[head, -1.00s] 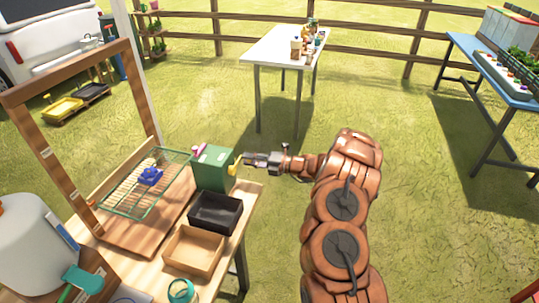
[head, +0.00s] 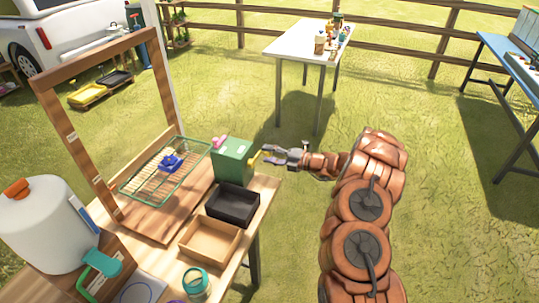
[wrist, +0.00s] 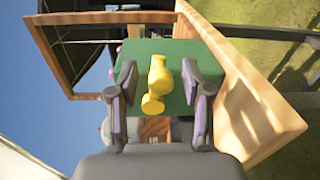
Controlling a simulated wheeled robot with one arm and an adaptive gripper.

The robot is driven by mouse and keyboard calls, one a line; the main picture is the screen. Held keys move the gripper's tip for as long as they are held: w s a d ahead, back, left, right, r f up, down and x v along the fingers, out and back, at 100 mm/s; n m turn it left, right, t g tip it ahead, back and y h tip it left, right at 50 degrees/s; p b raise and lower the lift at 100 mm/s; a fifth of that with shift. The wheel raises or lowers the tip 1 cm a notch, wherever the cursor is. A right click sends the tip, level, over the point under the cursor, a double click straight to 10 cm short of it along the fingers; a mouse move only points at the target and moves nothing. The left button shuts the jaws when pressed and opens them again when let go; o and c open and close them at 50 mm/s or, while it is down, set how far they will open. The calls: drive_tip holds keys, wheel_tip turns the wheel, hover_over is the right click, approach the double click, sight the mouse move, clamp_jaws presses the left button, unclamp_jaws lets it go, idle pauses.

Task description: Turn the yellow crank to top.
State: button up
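The yellow crank (head: 255,159) is on the right side of the green box (head: 230,163), which stands on the wooden workbench. In the wrist view the crank (wrist: 157,76) shows as yellow rounded pieces in front of the green box face (wrist: 142,55). My gripper (head: 267,154) is just right of the crank, pointing at it. In the wrist view my gripper (wrist: 160,73) is open, one finger on each side of the crank. The crank's exact angle is hard to tell.
A black tray (head: 252,206) and a tan tray (head: 231,243) sit on the bench below the box. A green wire rack (head: 145,194) with a blue item and a wooden frame are to the left. Grass right of the bench is open.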

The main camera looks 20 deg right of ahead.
drive_tip(key=v, duration=1.2)
drive_tip(key=shift+r, duration=0.1)
idle(0.4)
